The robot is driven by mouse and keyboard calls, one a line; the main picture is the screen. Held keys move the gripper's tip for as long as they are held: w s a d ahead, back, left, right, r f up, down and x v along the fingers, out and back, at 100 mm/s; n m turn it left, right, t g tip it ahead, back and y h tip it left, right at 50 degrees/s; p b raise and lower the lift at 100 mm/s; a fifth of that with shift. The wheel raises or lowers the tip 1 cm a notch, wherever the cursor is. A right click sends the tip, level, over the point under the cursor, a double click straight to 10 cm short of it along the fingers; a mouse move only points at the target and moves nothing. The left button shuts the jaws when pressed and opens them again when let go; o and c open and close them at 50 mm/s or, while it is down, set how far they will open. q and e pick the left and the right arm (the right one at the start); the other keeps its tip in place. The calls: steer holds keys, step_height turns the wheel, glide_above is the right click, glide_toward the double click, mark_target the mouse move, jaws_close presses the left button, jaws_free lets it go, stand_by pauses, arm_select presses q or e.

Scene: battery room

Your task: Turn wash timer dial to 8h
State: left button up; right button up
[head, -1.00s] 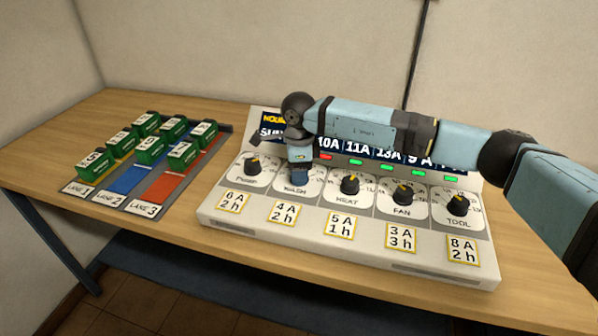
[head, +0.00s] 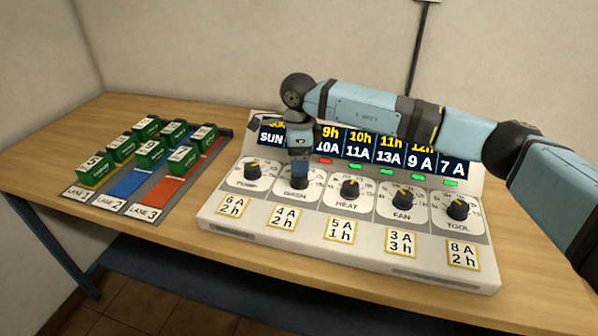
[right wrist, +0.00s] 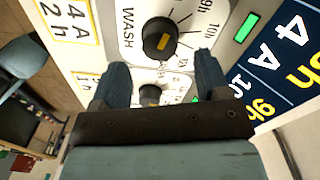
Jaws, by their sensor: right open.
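The WASH dial (right wrist: 158,38) is a round black knob with an orange mark, on a white scale with hour marks; 9h and 10h are readable. I cannot tell exactly which hour the mark points to. My left gripper is not in view.
The HEAT dial (head: 350,188), FAN dial (head: 402,197), TOOL dial (head: 457,210) and PUMP dial (head: 251,170) flank WASH on the sloped console (head: 300,240). Behind stands a display (head: 395,150) with indicator lights. Left, a lane tray (head: 165,190) holds several green blocks.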

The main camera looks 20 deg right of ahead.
step_height(320, 180, up, 9)
steer(key=shift+f, duration=0.15)
stand_by(0.5)
